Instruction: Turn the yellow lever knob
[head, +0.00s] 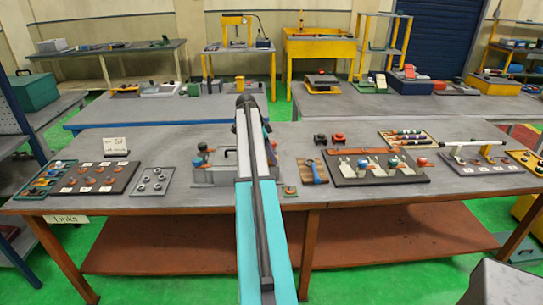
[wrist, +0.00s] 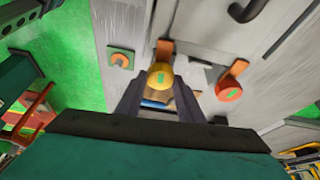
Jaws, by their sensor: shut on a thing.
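The yellow lever knob (wrist: 160,73) is in the middle of the wrist view, a round yellow cap with a small green mark on top. An orange lever piece (wrist: 165,48) sticks out beyond it. My gripper (wrist: 160,86) has its two dark fingers on either side of the knob, shut on it. A second knob, orange-red with a green mark (wrist: 229,90), stands to the right with its own orange lever. In the head view my arm covers the yellow knob and the gripper; part of the grey fixture (head: 208,178) shows left of the arm.
A green pad with a copper ring (wrist: 120,59) lies left of the knob, on the table (head: 230,204). A dark bar handle (wrist: 250,10) is near the wrist view's top. A board of parts (head: 345,180) lies to the right, and a tray of rings (head: 152,187) to the left.

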